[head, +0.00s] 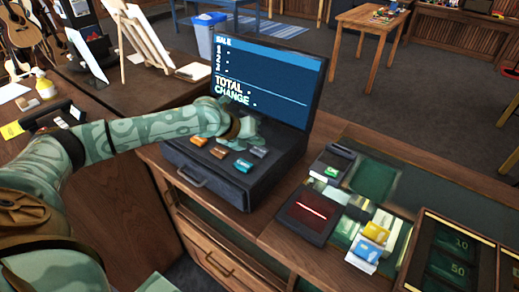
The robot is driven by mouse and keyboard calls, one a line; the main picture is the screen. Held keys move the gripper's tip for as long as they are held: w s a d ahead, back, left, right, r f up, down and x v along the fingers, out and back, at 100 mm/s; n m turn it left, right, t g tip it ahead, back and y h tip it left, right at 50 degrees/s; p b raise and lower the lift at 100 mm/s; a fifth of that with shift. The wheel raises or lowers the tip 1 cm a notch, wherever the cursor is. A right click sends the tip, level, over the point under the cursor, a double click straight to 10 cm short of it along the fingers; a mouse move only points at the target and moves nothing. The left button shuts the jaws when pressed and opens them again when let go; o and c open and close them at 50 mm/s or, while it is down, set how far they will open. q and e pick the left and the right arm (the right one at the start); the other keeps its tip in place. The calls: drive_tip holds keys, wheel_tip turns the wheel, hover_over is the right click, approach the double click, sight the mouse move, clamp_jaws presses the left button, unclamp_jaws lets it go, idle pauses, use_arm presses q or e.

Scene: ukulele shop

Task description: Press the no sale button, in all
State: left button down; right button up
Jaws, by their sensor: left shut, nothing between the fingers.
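The cash register (205,170) stands on the wooden counter, with a lit screen reading "SALE", "TOTAL" and "CHANGE". My left gripper (249,131) is shut and empty over the back of the buttons, in front of the screen. It hides part of the key area. Contact with a button cannot be made out. My right gripper is out of view.
A card terminal (332,160) and a dark scanner pad with a red line (306,215) lie right of the register, near small coloured boxes (369,244). A cash tray (450,262) is at the lower right. A small easel (143,40) stands behind on the left.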

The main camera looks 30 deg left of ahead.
sight(256, 151)
use_arm(q)
drive_tip(key=shift+f, duration=0.2)
drive_tip(key=shift+f, duration=0.2)
drive_tip(key=shift+f, duration=0.5)
idle(0.8)
drive_tip(key=shift+r, duration=0.1)
drive_tip(key=shift+r+p, duration=0.85)
drive_tip(key=shift+p, duration=0.05)
drive_tip(key=shift+r, duration=0.1)
wheel_tip(256, 151, up, 5)
drive_tip(key=p, duration=0.5)
